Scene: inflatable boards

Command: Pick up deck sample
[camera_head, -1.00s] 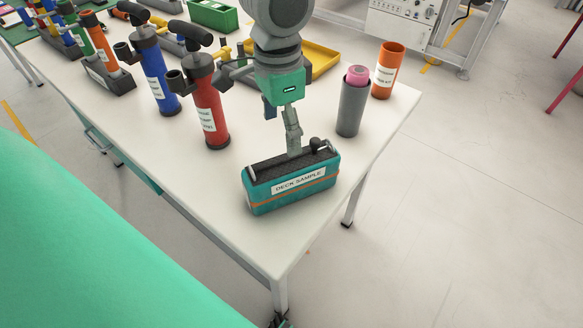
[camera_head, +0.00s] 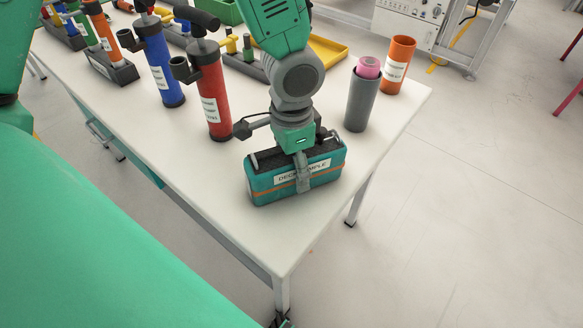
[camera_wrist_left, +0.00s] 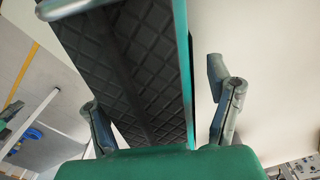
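The deck sample (camera_head: 266,186) is a teal block with a dark top, an orange stripe and a white label. It stands upright on the white table near its front corner. My left gripper (camera_head: 301,168) is over it from above, open, with one finger down the labelled front face. The far finger is hidden in the head view. In the left wrist view the sample's dark quilted top (camera_wrist_left: 145,70) lies between the two fingers of the left gripper (camera_wrist_left: 155,95). A gap shows between the sample and the right-hand finger. My right gripper is not in view.
A red pump (camera_head: 213,105) stands left of the gripper, with a blue pump (camera_head: 162,75) behind it. A grey cup (camera_head: 361,103) with a pink roll and an orange tube (camera_head: 398,65) stand at right. The table (camera_head: 235,205) is clear in front of the sample.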

